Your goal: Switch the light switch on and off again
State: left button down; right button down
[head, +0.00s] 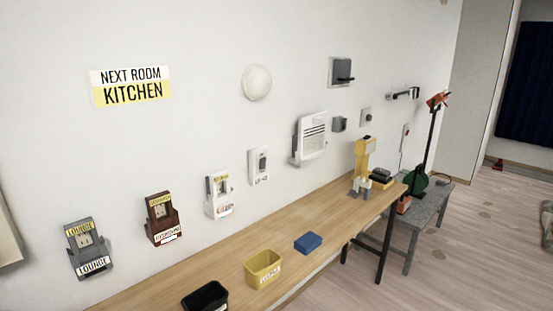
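Several switch-like fittings are on the white wall, and I cannot tell for sure which one is the light switch. A narrow white plate with a dark centre (259,165) is mounted above the table. A grey square box with a dark lever (341,72) is higher up to the right. A small plate with a round knob (366,117) and a small grey box (339,124) are below it. A round white wall lamp (256,82) is at upper middle; whether it is lit is unclear. Neither of my grippers is in view.
A long wooden table (215,262) runs along the wall, holding a black bin (205,297), a yellow bin (263,269), a blue block (308,242) and a yellow device (364,165). Labelled holders, grey (88,248) and brown (163,220), are on the wall. Open floor is at right.

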aim_at(262, 162)
jog(key=i+l, duration=0.75)
